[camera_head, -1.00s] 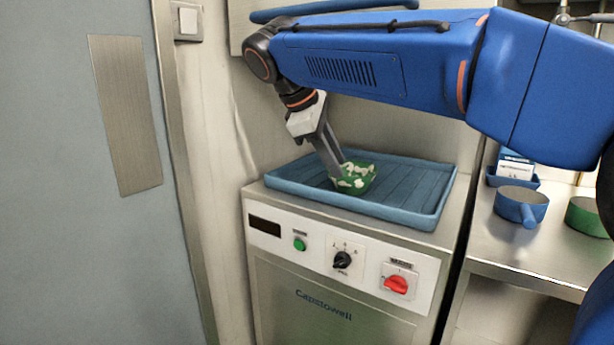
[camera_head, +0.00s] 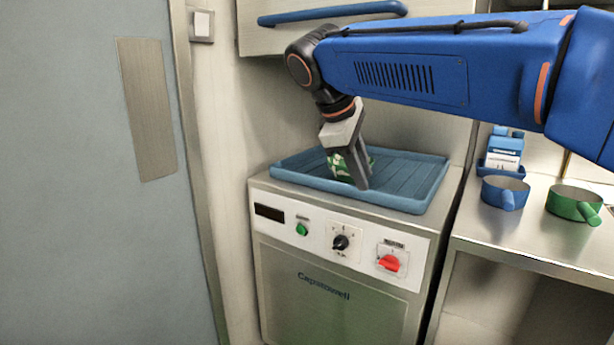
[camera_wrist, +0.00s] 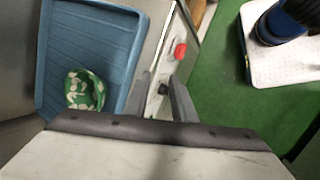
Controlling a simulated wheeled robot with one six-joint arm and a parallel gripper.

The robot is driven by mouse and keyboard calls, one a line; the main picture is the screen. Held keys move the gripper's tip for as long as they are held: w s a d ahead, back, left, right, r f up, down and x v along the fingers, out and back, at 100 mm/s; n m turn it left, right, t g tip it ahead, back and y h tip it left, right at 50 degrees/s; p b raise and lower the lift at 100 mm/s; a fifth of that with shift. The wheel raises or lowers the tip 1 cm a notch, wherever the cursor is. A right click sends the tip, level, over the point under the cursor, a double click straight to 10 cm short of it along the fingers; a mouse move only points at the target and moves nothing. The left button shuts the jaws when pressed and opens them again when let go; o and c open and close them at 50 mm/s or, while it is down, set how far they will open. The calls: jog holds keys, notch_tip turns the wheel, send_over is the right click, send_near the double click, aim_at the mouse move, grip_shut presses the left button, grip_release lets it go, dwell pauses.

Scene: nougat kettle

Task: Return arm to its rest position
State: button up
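My gripper (camera_head: 362,182) points down over the blue tray (camera_head: 408,206) on top of the steel machine. In the wrist view its two fingers (camera_wrist: 160,100) stand apart with nothing between them, so it is open and empty. A small green thing with white patches (camera_head: 336,163) lies in the tray, partly hidden behind the fingers. In the wrist view this green and white thing (camera_wrist: 85,90) lies in the tray (camera_wrist: 60,40), to the left of the fingers and apart from them.
The machine (camera_head: 330,300) has a front panel with a green button (camera_head: 302,229), a black knob (camera_head: 340,242) and a red switch (camera_head: 388,263). At right, a steel counter holds a blue pan (camera_head: 504,192) and a green pan (camera_head: 574,203). A cabinet with a blue handle (camera_head: 332,13) hangs above.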

jog(key=s+d+f+m+y, duration=0.1)
jog(key=s+d+f+m, duration=0.3)
jog(key=s+f, duration=0.4)
jog(key=s+d+f+m+t+y, duration=0.1)
jog(key=s+d+f+m+y, duration=0.1)
jog(key=s+d+f+m, duration=0.2)
jog(key=s+d+f+m+y, duration=0.1)
jog(key=s+d+f+m, duration=0.4)
jog(key=s+d+f, duration=0.4)
notch_tip(320, 180, down, 5)
jog(key=s, duration=0.3)
jog(key=shift+d+t+y, duration=0.25)
jog(key=shift+t+y, duration=0.05)
